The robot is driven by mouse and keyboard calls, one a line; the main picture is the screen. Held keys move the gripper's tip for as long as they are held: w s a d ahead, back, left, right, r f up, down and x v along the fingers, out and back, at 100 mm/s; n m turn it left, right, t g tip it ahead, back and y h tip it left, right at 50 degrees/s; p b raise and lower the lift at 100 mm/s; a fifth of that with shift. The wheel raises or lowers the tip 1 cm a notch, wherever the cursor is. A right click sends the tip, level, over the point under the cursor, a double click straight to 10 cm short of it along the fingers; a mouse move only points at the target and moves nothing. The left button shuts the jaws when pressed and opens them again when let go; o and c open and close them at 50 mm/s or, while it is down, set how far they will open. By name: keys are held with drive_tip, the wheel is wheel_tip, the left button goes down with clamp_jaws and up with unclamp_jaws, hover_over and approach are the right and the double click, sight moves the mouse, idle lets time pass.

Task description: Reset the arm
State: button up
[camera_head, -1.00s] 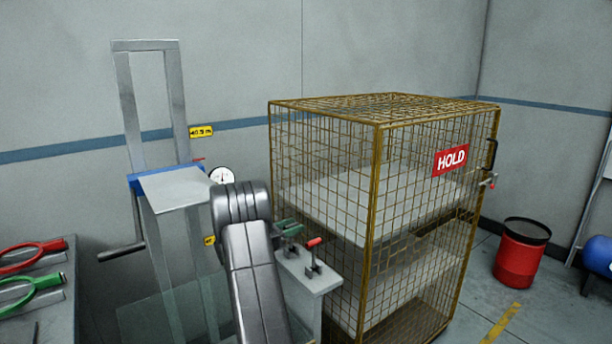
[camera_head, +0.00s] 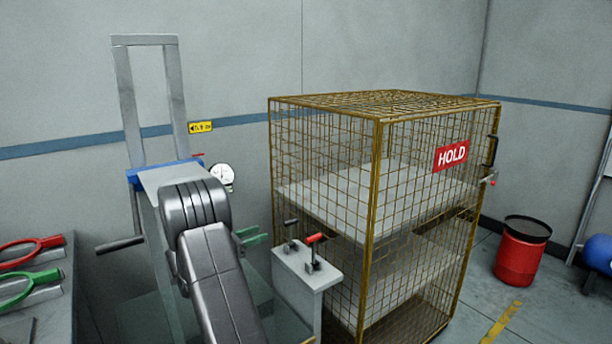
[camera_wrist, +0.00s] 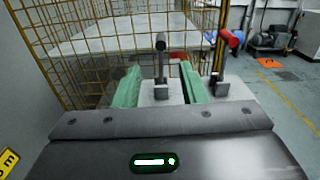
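My gripper (camera_wrist: 160,88) shows in the wrist view as two green fingers set well apart, with nothing held between them. Beyond and between the fingers stands a grey pedestal (camera_head: 306,276) with a black-handled clamp (camera_head: 291,232) and a red-handled clamp (camera_head: 314,248) on top. In the head view my grey arm crosses the lower middle, and only a bit of green finger shows behind it, left of the pedestal. I cannot tell how far the fingers are from the clamps.
A yellow wire cage (camera_head: 376,215) with a red HOLD sign (camera_head: 451,156) stands right behind the pedestal. A metal frame with a blue-edged plate (camera_head: 150,176) and a gauge (camera_head: 222,175) stands left. A bench (camera_head: 60,300) holds red and green-handled tools. A red bin (camera_head: 521,252) stands right.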

sight(293, 222)
drive_tip(key=x, duration=0.4)
drive_tip(key=p+x, duration=0.1)
drive_tip(key=x, duration=0.8)
drive_tip(key=shift+s+d+p, duration=0.25)
drive_tip(key=shift+s+p, duration=0.05)
drive_tip(key=shift+s, duration=0.05)
drive_tip(key=shift+s+d, duration=0.1)
drive_tip(key=shift+s, duration=0.2)
drive_tip(key=shift+f, duration=0.1)
